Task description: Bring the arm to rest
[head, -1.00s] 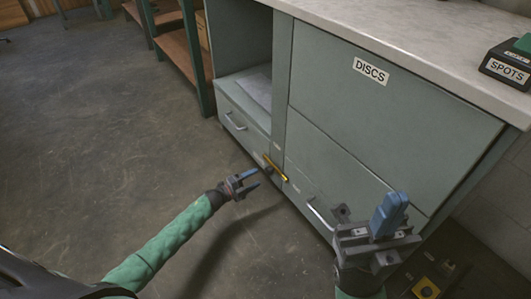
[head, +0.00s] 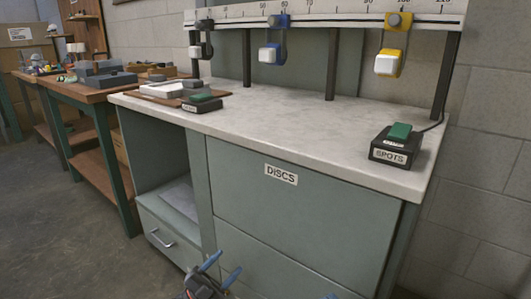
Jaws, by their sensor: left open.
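My left gripper (head: 221,268) is at the bottom edge of the head view, in front of the cabinet. Its two blue fingers stand apart with nothing between them, so it is open and empty. Most of my left arm is below the picture. A small blue tip (head: 331,297) at the bottom edge to its right seems to be part of my right gripper; the rest is out of view, and its jaws cannot be judged.
A green-grey cabinet (head: 300,225) with a "DISCS" label (head: 281,174) stands ahead under a pale worktop (head: 300,130). A black "SPOTS" box (head: 396,150) with a green button sits at right. A rail with lamp pieces runs behind. A wooden bench (head: 85,92) stands at left.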

